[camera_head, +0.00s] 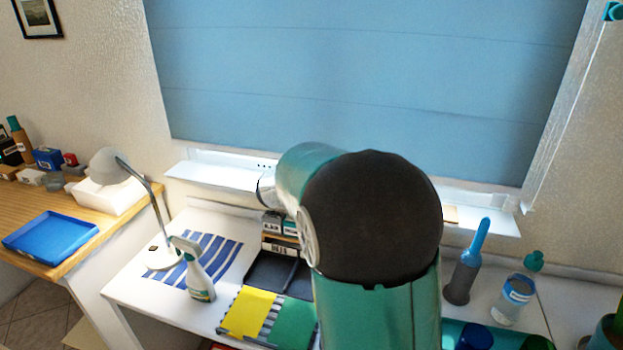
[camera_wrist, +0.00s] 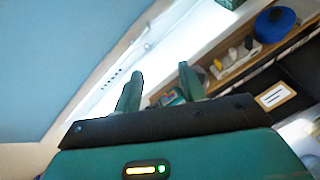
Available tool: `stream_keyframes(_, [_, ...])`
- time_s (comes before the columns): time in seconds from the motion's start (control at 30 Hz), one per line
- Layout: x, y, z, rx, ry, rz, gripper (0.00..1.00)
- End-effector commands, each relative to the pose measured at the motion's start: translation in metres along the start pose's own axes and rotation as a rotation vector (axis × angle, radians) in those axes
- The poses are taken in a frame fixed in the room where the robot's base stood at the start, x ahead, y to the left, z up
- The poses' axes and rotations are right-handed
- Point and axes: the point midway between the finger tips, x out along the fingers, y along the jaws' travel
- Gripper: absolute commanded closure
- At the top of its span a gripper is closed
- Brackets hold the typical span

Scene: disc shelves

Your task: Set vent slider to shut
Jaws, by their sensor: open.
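A white vent strip (camera_head: 240,160) runs along the foot of the window frame, with small dark holes left of my arm. In the wrist view the strip (camera_wrist: 118,73) runs diagonally at upper left, with dark slots and small marks. I cannot make out the slider knob clearly or tell its setting. My gripper (camera_wrist: 161,84) is open and empty, its two green fingers apart and pointing toward the strip and white sill. No contact with the strip shows. In the head view my arm hides the gripper and the middle of the strip.
A blue blind (camera_head: 360,70) hangs above the strip. The white sill (camera_head: 215,177) juts out below it.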

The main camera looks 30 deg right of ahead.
Motion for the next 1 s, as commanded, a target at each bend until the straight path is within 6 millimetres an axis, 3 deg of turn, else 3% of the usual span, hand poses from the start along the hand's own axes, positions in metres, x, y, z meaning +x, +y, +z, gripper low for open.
stream_keyframes(0.1, [0.039, 0.012, -0.016, -0.228, -0.026, 0.042, 0.59])
stream_keyframes(0.3, [0.074, 0.024, -0.035, -0.471, -0.052, 0.094, 0.59])
stream_keyframes(0.57, [0.093, 0.028, -0.037, -0.511, -0.056, 0.102, 0.59])
stream_keyframes(1.0, [0.176, 0.036, -0.034, -0.507, -0.056, 0.101, 0.59])
